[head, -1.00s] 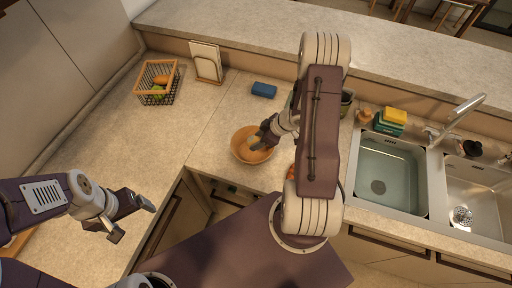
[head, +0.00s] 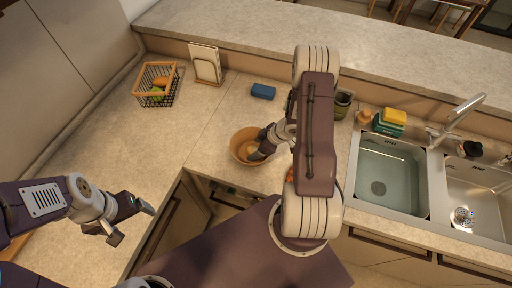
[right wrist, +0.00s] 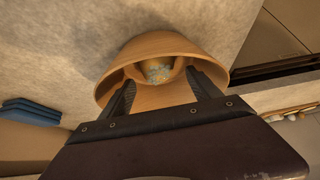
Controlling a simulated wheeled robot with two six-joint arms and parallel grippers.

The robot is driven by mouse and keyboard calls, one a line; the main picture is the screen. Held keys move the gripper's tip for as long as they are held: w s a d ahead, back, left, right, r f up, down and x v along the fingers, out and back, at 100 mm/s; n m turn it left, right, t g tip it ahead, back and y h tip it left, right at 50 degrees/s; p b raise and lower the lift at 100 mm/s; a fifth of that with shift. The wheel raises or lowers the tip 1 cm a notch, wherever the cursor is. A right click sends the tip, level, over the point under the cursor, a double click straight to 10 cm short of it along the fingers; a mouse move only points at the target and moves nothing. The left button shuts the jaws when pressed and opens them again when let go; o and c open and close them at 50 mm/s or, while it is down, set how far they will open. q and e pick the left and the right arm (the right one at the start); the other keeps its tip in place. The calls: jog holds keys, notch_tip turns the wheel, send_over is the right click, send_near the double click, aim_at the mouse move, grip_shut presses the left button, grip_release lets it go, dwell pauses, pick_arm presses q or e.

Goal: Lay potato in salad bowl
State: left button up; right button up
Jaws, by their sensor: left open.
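The salad bowl (head: 236,150) is a round tan wooden bowl on the counter, left of my right arm. It also shows in the right wrist view (right wrist: 160,45). A pale yellowish potato (right wrist: 158,70) lies inside the bowl, with a bluish mottled patch. My right gripper (right wrist: 160,82) reaches into the bowl with its fingers spread on either side of the potato, with a gap at each side. In the head view its fingertips are partly hidden in the bowl. My left gripper (head: 132,220) is open and empty, over the front edge of the left counter.
A wire basket (head: 146,92) with fruit or vegetables stands at the back left, beside a white board on a stand (head: 206,64). A blue sponge (head: 263,91) lies behind the bowl. A sink (head: 392,178) is at the right. The counter left of the bowl is clear.

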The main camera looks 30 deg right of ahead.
jog(key=shift+r, duration=0.3)
jog(key=p+v, duration=0.2)
jog(key=v, duration=1)
jog(key=shift+p, duration=0.3)
